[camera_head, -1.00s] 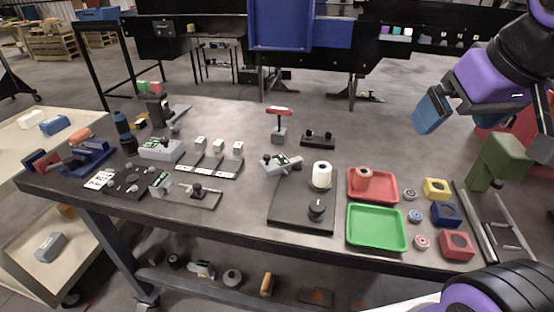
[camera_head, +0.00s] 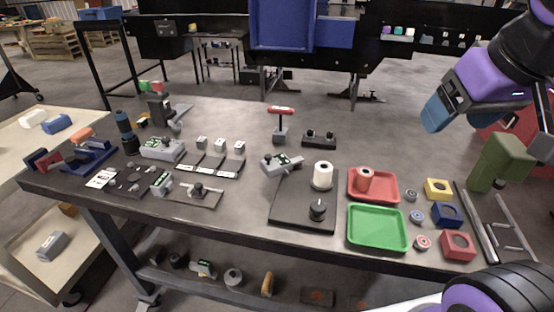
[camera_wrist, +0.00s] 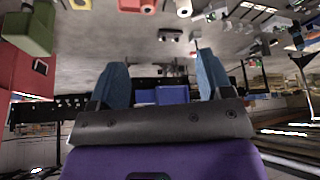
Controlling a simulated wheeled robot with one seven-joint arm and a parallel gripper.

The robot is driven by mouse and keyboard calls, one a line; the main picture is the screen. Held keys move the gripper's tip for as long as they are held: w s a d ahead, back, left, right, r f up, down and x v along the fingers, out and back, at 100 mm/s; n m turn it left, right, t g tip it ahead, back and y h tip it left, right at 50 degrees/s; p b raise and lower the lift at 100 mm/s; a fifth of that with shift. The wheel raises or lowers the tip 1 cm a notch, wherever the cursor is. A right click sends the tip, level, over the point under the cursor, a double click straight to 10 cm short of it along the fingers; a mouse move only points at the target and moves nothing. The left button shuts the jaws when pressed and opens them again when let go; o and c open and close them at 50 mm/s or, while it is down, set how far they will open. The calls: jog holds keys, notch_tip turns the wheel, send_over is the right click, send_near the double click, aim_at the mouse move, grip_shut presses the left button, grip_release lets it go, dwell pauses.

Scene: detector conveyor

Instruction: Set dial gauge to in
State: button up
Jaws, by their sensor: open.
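I cannot tell for certain which item is the dial gauge.
The black plate bears a white cylinder (camera_head: 322,176) and a dark knob (camera_head: 317,210). A red tray (camera_head: 385,197) and a green tray (camera_head: 377,240) lie right of it. Coloured blocks (camera_head: 447,215) and a green block (camera_head: 500,160) stand further right. A red-topped post (camera_head: 280,111) stands behind.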

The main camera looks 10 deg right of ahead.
jog(key=shift+n+g+y, duration=0.5)
jog(key=shift+n+g, duration=0.1)
jog(key=shift+g, duration=0.2)
jog(key=w+a, duration=0.1)
jog(key=w, duration=0.2)
jog(key=w+a, duration=0.1)
jog(key=w, duration=0.3)
jog(key=w+a, duration=0.1)
jog(key=w, duration=0.3)
jog(key=shift+a+r, duration=0.1)
jog(key=shift+r, duration=0.3)
jog(key=c, duration=0.3)
jog(key=n+g+h, duration=0.1)
jog(key=n+g, duration=0.2)
jog(key=g, duration=0.1)
send_over(268, 155)
notch_tip(268, 155, down, 18)
jog(key=shift+c, duration=0.2)
notch_tip(268, 155, down, 11)
jog(key=shift+f, duration=0.1)
jog(key=shift+s, duration=0.1)
grip_shut()
